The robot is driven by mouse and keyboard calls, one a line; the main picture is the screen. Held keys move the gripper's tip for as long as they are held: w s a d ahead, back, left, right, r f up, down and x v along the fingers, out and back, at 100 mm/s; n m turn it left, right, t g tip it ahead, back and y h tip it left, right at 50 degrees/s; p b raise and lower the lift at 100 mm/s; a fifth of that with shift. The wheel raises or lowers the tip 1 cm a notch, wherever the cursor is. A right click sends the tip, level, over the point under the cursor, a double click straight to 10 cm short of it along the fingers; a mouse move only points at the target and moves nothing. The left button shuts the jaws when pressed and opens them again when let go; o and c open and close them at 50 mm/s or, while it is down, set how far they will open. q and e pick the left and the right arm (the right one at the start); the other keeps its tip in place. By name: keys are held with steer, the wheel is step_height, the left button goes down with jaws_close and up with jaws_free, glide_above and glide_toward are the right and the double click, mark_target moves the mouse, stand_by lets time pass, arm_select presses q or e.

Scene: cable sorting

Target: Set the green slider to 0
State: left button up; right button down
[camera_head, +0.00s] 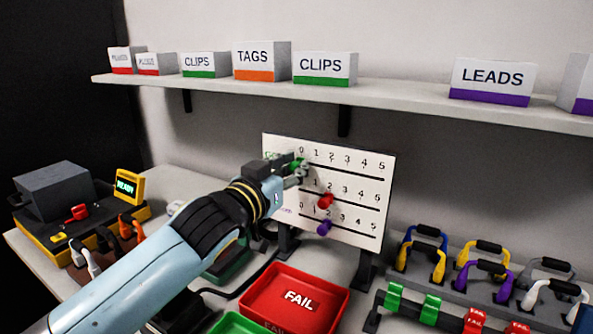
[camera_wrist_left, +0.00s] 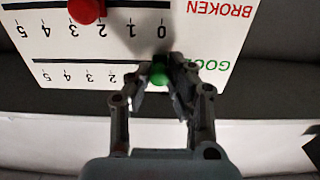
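A white board (camera_head: 358,233) carries three numbered slider rows. The green slider (camera_head: 297,164) is in the top row, close to the 0 mark; in the left wrist view its knob (camera_wrist_left: 159,73) is at the 0 end, beside the GOOD label. My left gripper (camera_head: 299,171) is at this knob. In the left wrist view the fingers of the left gripper (camera_wrist_left: 158,76) are drawn in on both sides of the knob and appear closed on it. The fingertips partly hide the knob and the nearest marks. My right gripper is not in view.
A red slider (camera_head: 325,201) and a purple slider (camera_head: 324,228) sit on the lower rows. A red FAIL tray (camera_head: 296,300) lies in front of the board. Cable holders (camera_head: 470,280) stand at right, a tester (camera_head: 75,205) at left. A shelf (camera_head: 400,96) runs above.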

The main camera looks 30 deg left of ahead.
arm_select(q)
steer(key=o, duration=0.5)
steer(key=shift+a, duration=0.35)
steer(key=shift+d, duration=0.1)
steer(key=shift+s, duration=0.15)
steer(key=s, duration=1.1)
steer(key=shift+s+d, duration=0.35)
steer(key=shift+s, duration=0.05)
